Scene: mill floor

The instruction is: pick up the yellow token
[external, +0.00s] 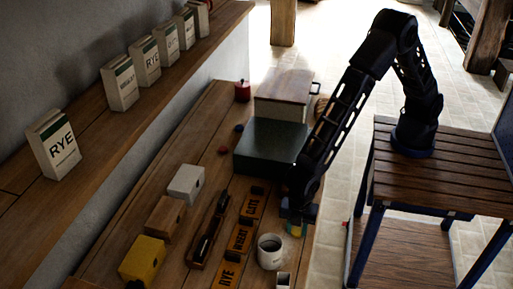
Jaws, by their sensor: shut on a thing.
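My gripper (297,222) points down over the right side of the long wooden bench, just beyond a white mug. It is shut on a small yellow thing (292,230), which looks like the yellow token. A bit of teal shows beside the yellow, and I cannot tell what it belongs to. The fingers hide most of the token, and I cannot tell whether it is clear of the bench top.
The white mug (270,250) stands close by. Labelled plates (239,238), a dark narrow tray (208,232) and yellow (143,260), brown (165,217) and white (186,184) blocks lie left. A dark green-topped box (270,145) stands behind.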

